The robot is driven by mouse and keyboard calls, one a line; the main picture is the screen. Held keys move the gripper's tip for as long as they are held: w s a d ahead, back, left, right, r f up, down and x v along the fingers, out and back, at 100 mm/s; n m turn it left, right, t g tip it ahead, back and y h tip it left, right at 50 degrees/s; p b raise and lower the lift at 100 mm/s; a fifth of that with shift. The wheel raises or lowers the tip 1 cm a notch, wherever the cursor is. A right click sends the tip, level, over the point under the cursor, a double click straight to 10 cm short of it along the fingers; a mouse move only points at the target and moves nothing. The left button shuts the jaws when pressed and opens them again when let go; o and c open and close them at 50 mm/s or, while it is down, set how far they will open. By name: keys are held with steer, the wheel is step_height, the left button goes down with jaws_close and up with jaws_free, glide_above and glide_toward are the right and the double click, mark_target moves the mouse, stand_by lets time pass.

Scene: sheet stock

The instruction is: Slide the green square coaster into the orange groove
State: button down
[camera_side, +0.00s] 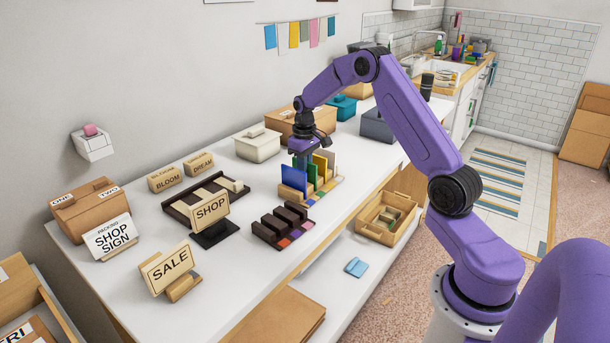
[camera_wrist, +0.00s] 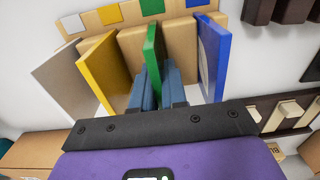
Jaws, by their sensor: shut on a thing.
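The green coaster (camera_wrist: 151,45) stands upright in the pale wooden rack, between a yellow board (camera_wrist: 104,72) and a blue board (camera_wrist: 213,58). My gripper (camera_wrist: 159,82) has its blue-grey fingers shut on the green coaster. In the side view, my gripper (camera_side: 303,157) is low over the wooden rack (camera_side: 290,193), and the green coaster (camera_side: 312,172) shows just behind the blue board. A dark slotted rack (camera_side: 270,234) with coloured squares along its front stands nearer the camera.
A grey board (camera_wrist: 66,78) stands beyond the yellow one. A SHOP sign (camera_side: 211,210) and a dark tray with pale blocks (camera_side: 180,203) stand left of the racks. A white box (camera_side: 257,147) is behind.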

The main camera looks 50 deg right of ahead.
steer(key=shift+r, duration=4.2)
steer(key=shift+r, duration=0.1)
steer(key=shift+r, duration=0.3)
step_height(320, 180, up, 8)
steer(key=f, duration=0.1)
steer(key=s+a, duration=0.3)
steer(key=a, duration=0.8)
steer(key=s+a, duration=0.2)
steer(key=a, duration=0.9)
steer(key=shift+m, duration=0.4)
steer(key=f, duration=0.5)
steer(key=shift+s+a, duration=0.2)
steer(key=shift+a, duration=0.1)
